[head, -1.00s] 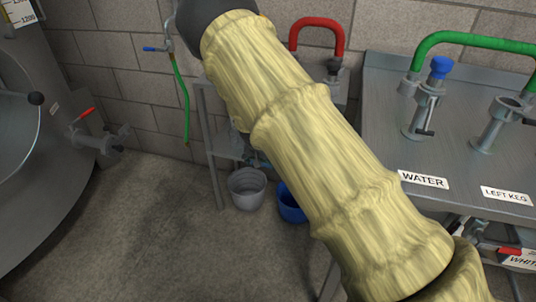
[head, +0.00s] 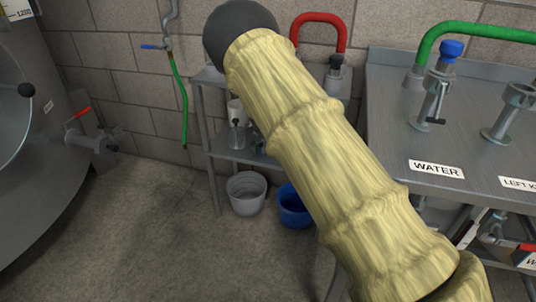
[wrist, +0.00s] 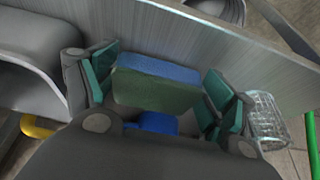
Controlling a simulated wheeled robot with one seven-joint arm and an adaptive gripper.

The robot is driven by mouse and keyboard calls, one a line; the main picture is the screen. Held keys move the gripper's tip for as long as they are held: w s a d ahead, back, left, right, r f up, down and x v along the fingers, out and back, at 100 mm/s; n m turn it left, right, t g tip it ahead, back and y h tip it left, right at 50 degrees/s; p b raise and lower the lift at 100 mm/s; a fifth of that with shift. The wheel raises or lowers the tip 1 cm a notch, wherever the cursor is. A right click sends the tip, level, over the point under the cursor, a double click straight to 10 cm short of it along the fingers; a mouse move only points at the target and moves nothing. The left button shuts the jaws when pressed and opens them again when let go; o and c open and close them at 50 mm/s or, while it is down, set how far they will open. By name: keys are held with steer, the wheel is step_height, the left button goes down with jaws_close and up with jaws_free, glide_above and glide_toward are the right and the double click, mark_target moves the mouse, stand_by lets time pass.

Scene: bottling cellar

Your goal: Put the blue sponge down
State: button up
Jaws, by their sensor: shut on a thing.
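The blue sponge (wrist: 158,68), a block with a blue layer and a green layer (wrist: 152,91), is between the fingers of my gripper (wrist: 160,88) in the wrist view. The teal finger pads press on its left and right ends, and the gripper is shut on it. A brushed steel surface lies behind the sponge; I cannot tell whether they touch. In the head view my yellow-sleeved arm reaches up and away, and the gripper and sponge are hidden.
A steel counter (head: 400,130) with taps and a WATER label (head: 437,169) is at the right. A steel shelf stand (head: 230,155) is behind my arm, with a grey bucket (head: 246,194) and a blue bucket (head: 293,207) below. A wire basket (wrist: 265,118) is right of the gripper.

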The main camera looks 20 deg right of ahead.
steer(key=shift+f, duration=0.1)
stand_by(0.3)
steer(key=o, duration=0.9)
steer(key=shift+o, duration=0.2)
steer(key=p+v, duration=0.3)
steer(key=v, duration=0.9)
steer(key=shift+p, duration=0.35)
steer(key=shift+s, duration=0.1)
